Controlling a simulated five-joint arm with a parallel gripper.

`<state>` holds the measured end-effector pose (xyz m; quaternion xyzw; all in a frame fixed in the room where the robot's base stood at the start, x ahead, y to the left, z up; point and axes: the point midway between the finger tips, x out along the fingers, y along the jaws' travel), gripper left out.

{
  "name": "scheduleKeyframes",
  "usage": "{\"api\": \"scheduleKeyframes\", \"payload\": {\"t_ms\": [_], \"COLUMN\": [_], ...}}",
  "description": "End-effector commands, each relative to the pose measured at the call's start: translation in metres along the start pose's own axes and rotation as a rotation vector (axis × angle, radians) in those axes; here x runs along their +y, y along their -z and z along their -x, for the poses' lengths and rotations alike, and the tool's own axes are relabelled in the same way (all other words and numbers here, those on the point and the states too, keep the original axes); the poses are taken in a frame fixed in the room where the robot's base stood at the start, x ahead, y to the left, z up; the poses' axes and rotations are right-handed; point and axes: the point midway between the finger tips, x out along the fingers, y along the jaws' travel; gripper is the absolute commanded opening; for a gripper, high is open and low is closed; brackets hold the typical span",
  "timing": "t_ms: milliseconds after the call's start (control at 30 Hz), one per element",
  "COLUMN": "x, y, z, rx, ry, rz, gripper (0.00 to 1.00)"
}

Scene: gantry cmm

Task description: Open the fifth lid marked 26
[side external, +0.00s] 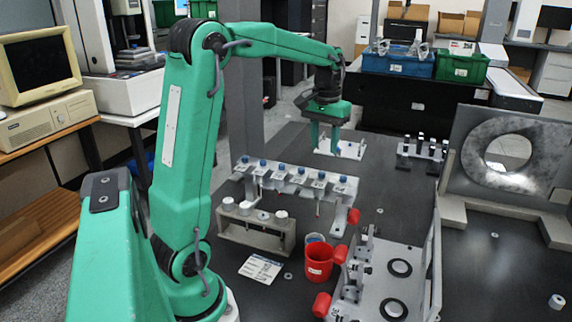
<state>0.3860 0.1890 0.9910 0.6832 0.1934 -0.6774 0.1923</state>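My gripper (325,145) points down at the far middle of the dark table. Its two green fingers are apart, with nothing seen between them. A low white piece (346,150) is on the table right at the fingers; whether they touch it I cannot tell. A grey rack (290,178) with several blue-topped pieces and white labels stands nearer and to the left of the gripper. No number 26 can be read anywhere, so I cannot tell which thing is the fifth lid.
A grey stand (260,228) with white caps, a white card (261,269) and a red cup (319,263) are in front. A metal fixture (380,285) stands at front right. A small rack (421,155) and a plate with a round hole (465,150) are right. Free table lies between.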

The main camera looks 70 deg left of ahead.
Motion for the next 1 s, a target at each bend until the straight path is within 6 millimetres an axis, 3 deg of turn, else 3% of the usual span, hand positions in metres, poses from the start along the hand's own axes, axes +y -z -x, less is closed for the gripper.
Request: {"api": "scheduleKeyframes", "payload": {"t_ms": [467, 1000], "x": [-0.003, -0.003], "y": [0.003, 0.003], "z": [-0.010, -0.069], "rx": [-0.011, -0.011], "ry": [0.001, 0.001], "rz": [0.009, 0.009], "gripper": [0.40, 0.40]}}
